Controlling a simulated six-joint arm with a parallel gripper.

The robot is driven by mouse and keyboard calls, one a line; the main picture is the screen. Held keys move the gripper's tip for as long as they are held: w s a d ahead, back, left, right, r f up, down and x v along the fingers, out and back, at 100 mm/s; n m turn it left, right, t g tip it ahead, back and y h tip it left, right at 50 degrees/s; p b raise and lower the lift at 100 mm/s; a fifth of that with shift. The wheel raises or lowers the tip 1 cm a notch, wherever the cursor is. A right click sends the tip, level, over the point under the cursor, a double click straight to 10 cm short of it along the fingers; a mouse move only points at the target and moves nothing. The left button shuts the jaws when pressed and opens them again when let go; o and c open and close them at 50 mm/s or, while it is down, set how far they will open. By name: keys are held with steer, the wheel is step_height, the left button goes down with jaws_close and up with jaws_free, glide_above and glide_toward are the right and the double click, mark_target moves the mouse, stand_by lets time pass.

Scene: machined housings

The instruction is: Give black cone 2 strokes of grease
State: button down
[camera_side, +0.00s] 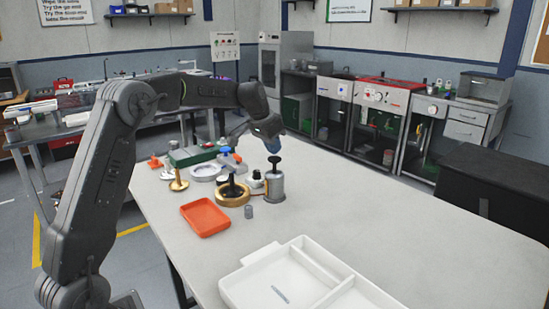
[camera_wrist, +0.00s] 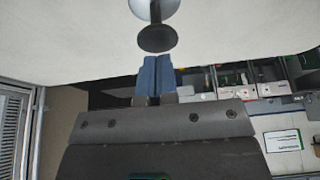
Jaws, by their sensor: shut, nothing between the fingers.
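The black cone (camera_side: 233,187) stands upright in a wide gold-coloured ring housing (camera_side: 232,199) on the table. Right of it stands a grey cylindrical can (camera_side: 274,188) with a dark round knob on a stem, which looks like the grease dispenser. My gripper (camera_side: 271,149), with blue fingers, is above and close to the knob in the side view, and empty. In the wrist view the fingers (camera_wrist: 157,78) are shut together, and the dark knob (camera_wrist: 156,39) shows just beyond their tips, apart from them in the picture. The black cone is not seen in the wrist view.
An orange tray (camera_side: 205,217) and a small grey cylinder (camera_side: 248,211) lie in front of the housing. A brass cone (camera_side: 179,181), a white ring (camera_side: 206,172) and a green box (camera_side: 193,156) crowd the left. A white divided tray (camera_side: 265,278) is at the front. The table's right is clear.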

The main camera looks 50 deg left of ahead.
mark_target(274, 157)
steer(key=shift+f, duration=1.75)
steer(key=shift+r, duration=2.05)
steer(key=shift+r, duration=0.1)
steer(key=shift+r, duration=1.95)
